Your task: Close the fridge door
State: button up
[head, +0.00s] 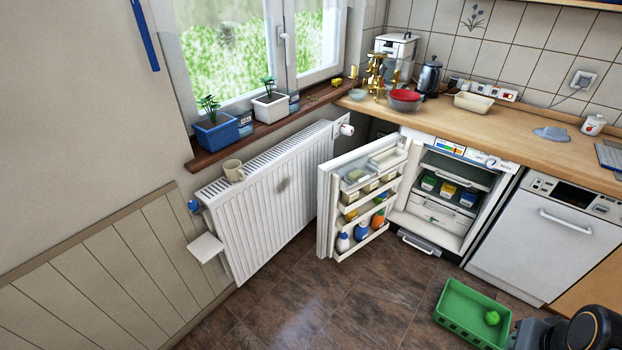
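The white fridge (440,217) stands under the wooden counter, with its interior shelves and several food boxes showing. Its door (325,213) is wide open and swung out to the left, close to the radiator. The door's inner shelves hold bottles and containers and face right. Dark parts of my own arm show at the bottom right corner, well apart from the door. My gripper's fingertips cannot be made out there.
The white radiator (275,200) stands left of the door. The brown tiled floor (330,310) before the door is clear.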

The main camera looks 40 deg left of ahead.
aim_at(330, 174)
jog(key=u, duration=0.8)
jog(key=i, duration=0.35)
jog(key=u, duration=0.85)
jog(key=i, duration=0.75)
jog(key=u, duration=0.2)
jog(key=i, duration=1.25)
jog(key=z, duration=0.35)
